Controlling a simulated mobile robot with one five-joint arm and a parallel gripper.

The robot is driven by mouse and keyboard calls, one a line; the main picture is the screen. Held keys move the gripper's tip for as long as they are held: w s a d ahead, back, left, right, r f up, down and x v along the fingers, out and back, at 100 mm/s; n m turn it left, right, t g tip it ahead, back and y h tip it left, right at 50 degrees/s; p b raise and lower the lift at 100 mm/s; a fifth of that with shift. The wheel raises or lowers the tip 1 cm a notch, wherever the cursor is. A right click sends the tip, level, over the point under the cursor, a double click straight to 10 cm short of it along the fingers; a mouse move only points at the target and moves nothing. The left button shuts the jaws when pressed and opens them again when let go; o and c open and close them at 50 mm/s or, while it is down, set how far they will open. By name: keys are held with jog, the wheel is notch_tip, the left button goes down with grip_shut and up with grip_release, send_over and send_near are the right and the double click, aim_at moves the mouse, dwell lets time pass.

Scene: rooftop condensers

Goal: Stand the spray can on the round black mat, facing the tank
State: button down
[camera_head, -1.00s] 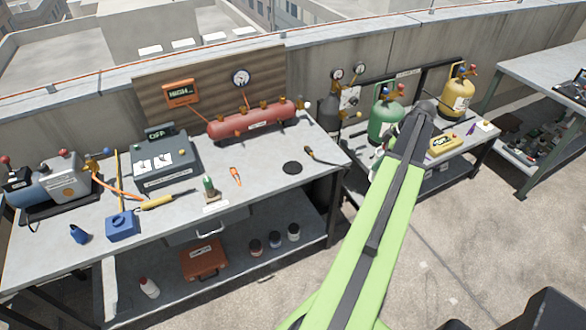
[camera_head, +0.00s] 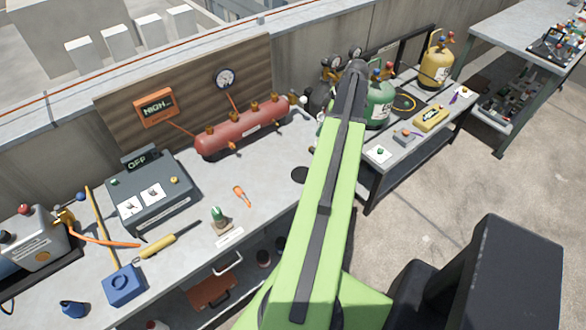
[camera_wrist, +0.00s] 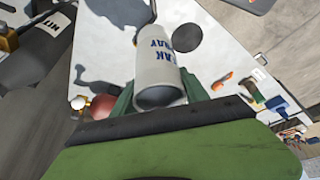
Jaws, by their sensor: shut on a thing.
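The white spray can (camera_wrist: 160,75) with blue lettering is between the green fingers of my gripper (camera_wrist: 160,98) in the wrist view. My gripper is shut on it. The round black mat (camera_wrist: 187,38) lies bare on the grey bench, beyond the can in the wrist view. The red tank (camera_head: 240,127) lies along the back of the bench, left of my arm. My arm hides the fingers and the can in the head view.
A grey box with an OFF display (camera_head: 153,192), an orange-handled tool (camera_head: 242,195), a small green-topped item (camera_head: 219,217) and a blue block (camera_head: 123,285) stand on the bench. Green (camera_head: 380,103) and yellow (camera_head: 437,65) cylinders stand to the right. The bench's middle is fairly clear.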

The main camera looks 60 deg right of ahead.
jog(key=s+a+r+p, duration=0.1)
jog(key=s+a+r, duration=0.1)
jog(key=s+a, duration=0.5)
jog(key=w+a+f+b, duration=0.1)
jog(key=w+f+b, duration=0.2)
jog(key=f, duration=0.1)
jog(key=w+a+f+b, duration=0.1)
jog(key=w+f+b, duration=0.2)
jog(key=f+b, duration=0.1)
jog(key=w+a+f+b, duration=0.1)
jog(key=w+f+b, duration=0.2)
jog(key=f+b, duration=0.1)
jog(key=shift+w+a, duration=0.15)
jog(key=shift+a, duration=0.05)
jog(key=c, duration=0.6)
grip_release()
jog(key=shift+r, duration=0.1)
